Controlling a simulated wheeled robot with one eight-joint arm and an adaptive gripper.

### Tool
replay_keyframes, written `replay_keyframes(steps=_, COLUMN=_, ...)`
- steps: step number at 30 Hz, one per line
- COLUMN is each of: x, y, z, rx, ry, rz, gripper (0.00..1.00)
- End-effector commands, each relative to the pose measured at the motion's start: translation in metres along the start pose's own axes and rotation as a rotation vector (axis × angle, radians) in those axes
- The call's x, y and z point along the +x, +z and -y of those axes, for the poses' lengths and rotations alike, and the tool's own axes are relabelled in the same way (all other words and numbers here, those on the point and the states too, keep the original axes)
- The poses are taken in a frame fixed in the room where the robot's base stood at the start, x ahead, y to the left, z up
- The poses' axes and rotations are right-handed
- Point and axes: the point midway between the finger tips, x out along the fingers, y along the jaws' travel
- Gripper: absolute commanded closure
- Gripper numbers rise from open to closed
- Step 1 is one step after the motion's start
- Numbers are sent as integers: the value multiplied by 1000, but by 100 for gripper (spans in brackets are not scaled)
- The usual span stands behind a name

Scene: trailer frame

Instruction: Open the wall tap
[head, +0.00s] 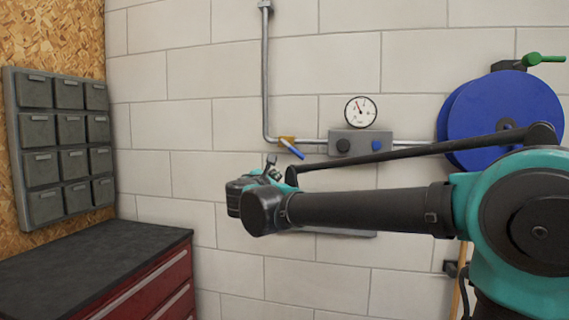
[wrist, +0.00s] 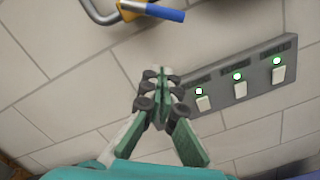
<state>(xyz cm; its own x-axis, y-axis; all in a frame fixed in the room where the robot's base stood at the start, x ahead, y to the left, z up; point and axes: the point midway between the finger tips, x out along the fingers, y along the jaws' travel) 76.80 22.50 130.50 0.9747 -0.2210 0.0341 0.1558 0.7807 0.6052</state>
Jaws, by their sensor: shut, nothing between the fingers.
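The wall tap (head: 285,140) has a brass body on a grey pipe, just right of the pipe's bend. Its blue lever (head: 292,149) slants down to the right. In the wrist view the lever (wrist: 165,12) and brass body (wrist: 132,6) sit at the top edge, partly cut off. My gripper (wrist: 158,80) is shut and empty, its fingertips pointing up toward the lever with a gap between. In the head view my gripper (head: 272,170) is just below and left of the lever; the wrist partly hides it.
A grey switch panel (wrist: 242,86) with three lit switches is right of my fingers. A gauge (head: 361,112), a knob box (head: 360,136) and a blue hose reel (head: 505,110) with a green-handled valve (head: 545,59) are further right. A red cabinet (head: 150,285) stands lower left.

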Motion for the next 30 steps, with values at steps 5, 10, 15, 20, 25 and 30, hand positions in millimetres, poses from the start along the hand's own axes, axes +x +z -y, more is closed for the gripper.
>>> replay_keyframes(steps=5, x=14, y=1, z=0, rx=-6, ry=3, rz=6, gripper=100)
replay_keyframes(steps=10, x=46, y=1, z=0, rx=-5, ry=1, rz=6, gripper=100)
replay_keyframes(steps=15, x=80, y=1, z=0, rx=-5, ry=1, rz=6, gripper=100)
replay_keyframes(steps=20, x=102, y=9, z=0, rx=-5, ry=3, rz=5, gripper=100)
replay_keyframes(steps=25, x=106, y=30, z=-1, rx=-4, ry=3, rz=4, gripper=100)
replay_keyframes(steps=30, x=108, y=39, z=-1, rx=-4, ry=4, rz=4, gripper=100)
